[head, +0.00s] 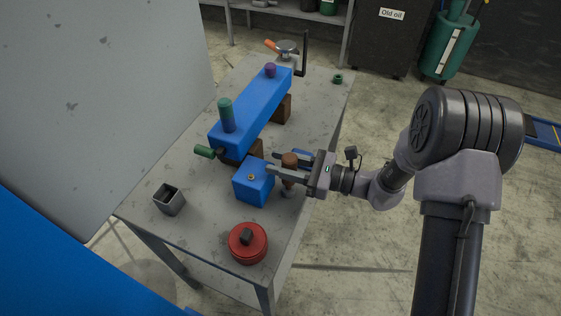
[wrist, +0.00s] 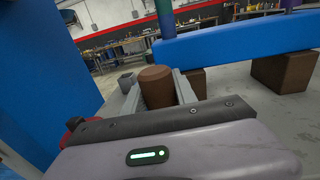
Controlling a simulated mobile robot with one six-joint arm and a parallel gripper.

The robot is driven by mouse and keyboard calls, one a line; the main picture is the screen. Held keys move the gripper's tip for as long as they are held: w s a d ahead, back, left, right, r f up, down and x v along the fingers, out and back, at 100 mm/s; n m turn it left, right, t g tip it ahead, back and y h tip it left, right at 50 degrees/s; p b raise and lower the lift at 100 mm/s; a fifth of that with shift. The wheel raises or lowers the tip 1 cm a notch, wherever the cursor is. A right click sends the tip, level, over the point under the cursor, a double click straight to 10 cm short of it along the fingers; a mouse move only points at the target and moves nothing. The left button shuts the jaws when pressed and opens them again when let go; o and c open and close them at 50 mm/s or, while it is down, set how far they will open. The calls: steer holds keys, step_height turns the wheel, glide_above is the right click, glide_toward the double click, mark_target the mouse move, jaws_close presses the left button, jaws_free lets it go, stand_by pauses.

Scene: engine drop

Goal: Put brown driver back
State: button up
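The brown driver (head: 289,162) is upright between the two fingers of my gripper (head: 278,164), to the right of the small blue block. In the wrist view, its brown handle (wrist: 157,86) fills the gap between the fingers of my gripper (wrist: 160,84), which look shut on it. A grey part shows below the handle in the head view; whether it touches the table is unclear. A square grey holder (head: 169,201), open at the top and looking empty, stands at the table's left front. It also shows small in the wrist view (wrist: 127,83).
A red round container (head: 248,244) is near the front. The grey table (head: 205,230) is clear between holder and container.

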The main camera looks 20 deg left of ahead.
steer(key=o, duration=0.4)
steer(key=shift+o, duration=0.2)
steer(key=shift+d, duration=0.1)
steer(key=d+p, duration=0.4)
steer(key=d, duration=1.3)
steer(key=s+r+n+g+h, duration=0.2)
steer(key=s+r+n+h, duration=0.7)
steer(key=s+r, duration=0.25)
steer(key=s+d+r+n+t+h, duration=0.4)
steer(key=s+d+r+t+h, duration=0.1)
steer(key=s+d+t+h, duration=0.1)
steer(key=shift+d+r+n+t+h, duration=0.3)
steer(key=shift+d+r+t+h, duration=0.15)
steer(key=shift+d+t, duration=0.45)
